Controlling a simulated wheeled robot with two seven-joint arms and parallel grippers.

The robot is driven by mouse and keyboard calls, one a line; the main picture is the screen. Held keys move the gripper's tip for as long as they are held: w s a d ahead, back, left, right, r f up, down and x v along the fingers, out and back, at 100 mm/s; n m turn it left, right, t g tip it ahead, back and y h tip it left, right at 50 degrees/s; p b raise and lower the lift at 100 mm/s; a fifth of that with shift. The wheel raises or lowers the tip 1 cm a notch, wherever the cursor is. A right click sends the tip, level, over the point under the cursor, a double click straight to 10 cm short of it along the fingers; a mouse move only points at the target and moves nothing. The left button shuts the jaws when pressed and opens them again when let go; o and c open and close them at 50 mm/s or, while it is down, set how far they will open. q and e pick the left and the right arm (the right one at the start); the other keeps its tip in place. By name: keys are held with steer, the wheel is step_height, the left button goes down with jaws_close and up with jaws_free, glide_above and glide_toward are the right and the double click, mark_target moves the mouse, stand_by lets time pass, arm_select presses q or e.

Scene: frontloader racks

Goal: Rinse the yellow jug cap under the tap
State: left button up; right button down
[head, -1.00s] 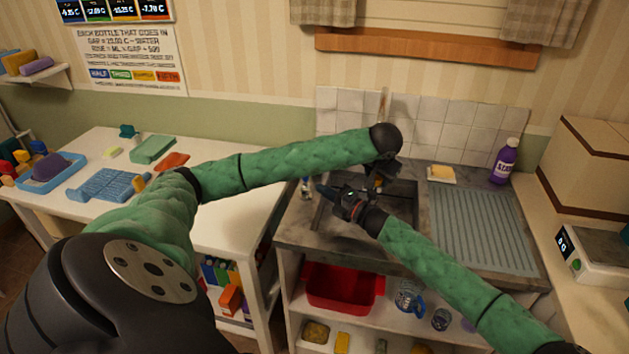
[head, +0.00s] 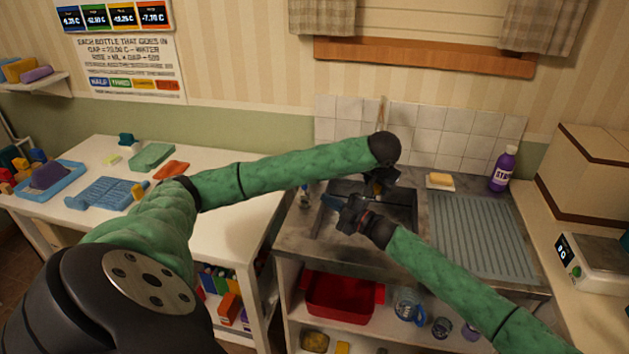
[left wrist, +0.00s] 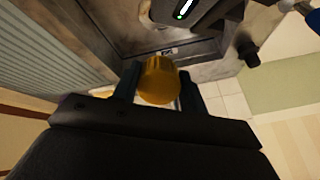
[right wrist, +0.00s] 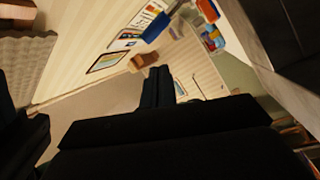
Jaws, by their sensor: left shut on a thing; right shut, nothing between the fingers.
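My left gripper (head: 380,187) is over the sink basin (head: 408,222), pointing down, at the end of the arm from the left. It is shut on the yellow jug cap (left wrist: 160,80), which sits between its fingers in the left wrist view. A little of the cap shows in the head view (head: 376,188). My right gripper (head: 338,204) is over the basin's left part, close beside the left one; its fingers are together and empty in the right wrist view (right wrist: 156,88). I cannot make out the tap clearly; a thin upright piece (head: 381,110) rises behind my left wrist.
A sponge on a dish (head: 440,181) and a purple bottle (head: 503,166) stand behind the ridged drainboard (head: 482,236). A scale (head: 597,262) is at far right. A red tub (head: 343,300) is on the shelf below. The left table (head: 235,225) holds a blue tray (head: 48,190).

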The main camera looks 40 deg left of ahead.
steer(key=w+a+m+t, duration=0.1)
steer(key=a+m, duration=0.4)
steer(key=m, duration=1)
steer(key=w+a+m+t, duration=0.1)
steer(key=w+a+m, duration=0.2)
steer(key=m, duration=1.2)
steer(key=shift+a+m+h, duration=0.3)
steer(key=shift+a+m, duration=0.1)
steer(key=shift+a, duration=0.95)
steer(key=shift+w, duration=0.1)
